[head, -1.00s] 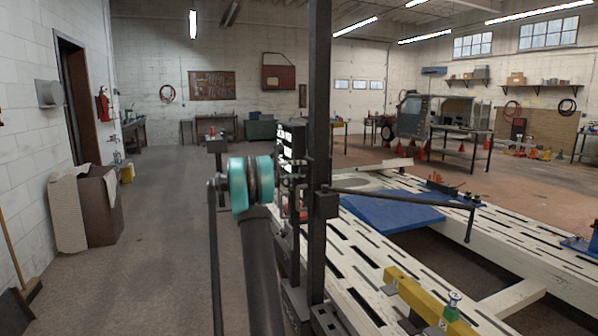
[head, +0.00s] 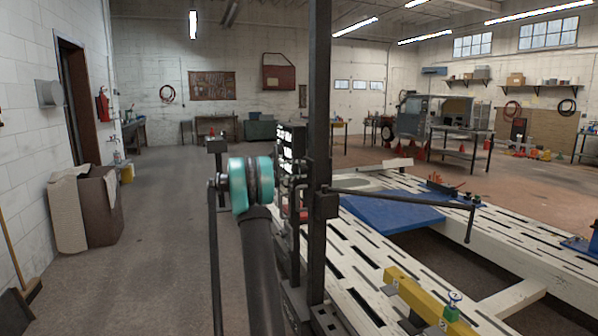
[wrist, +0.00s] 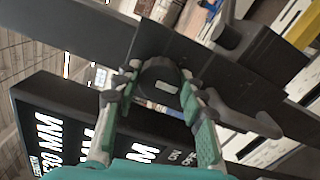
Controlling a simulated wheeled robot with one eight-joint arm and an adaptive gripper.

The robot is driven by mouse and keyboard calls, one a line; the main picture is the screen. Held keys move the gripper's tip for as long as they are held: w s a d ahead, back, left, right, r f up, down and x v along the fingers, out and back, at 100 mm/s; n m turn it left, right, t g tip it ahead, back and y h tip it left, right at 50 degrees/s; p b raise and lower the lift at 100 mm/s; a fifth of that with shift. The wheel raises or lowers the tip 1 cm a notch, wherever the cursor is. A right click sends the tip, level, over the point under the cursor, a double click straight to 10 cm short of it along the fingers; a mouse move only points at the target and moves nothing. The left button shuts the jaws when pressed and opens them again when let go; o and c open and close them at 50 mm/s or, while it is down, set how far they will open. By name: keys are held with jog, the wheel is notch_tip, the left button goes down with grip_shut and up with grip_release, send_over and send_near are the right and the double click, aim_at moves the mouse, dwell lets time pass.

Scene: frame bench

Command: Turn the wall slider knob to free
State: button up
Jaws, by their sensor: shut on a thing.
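The slider knob (wrist: 160,82) is dark and rounded with a small pale mark on its face. It sits on a dark slider block on the upright in the wrist view. My gripper (wrist: 158,90) has its two teal-and-grey fingers on either side of the knob, shut on it. In the head view the dark upright post (head: 319,130) stands in the middle with the slider block (head: 325,204) on it. The gripper and knob are not clearly visible there, being largely behind my arm and the post.
A black readout box (wrist: 70,125) with lit "MM" digits and ON/OFF lettering is close beside my fingers. A thin dark arm (head: 400,199) reaches right from the slider over the slotted white frame bench (head: 520,240). Open floor (head: 165,230) lies to the left.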

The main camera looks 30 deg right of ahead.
jog(key=o, duration=1.2)
jog(key=shift+c, duration=0.2)
jog(key=shift+w+a, duration=0.1)
jog(key=shift+a, duration=0.05)
jog(key=v, duration=1.1)
jog(key=shift+a, duration=0.35)
jog(key=shift+f, duration=0.1)
jog(key=shift+a, duration=0.1)
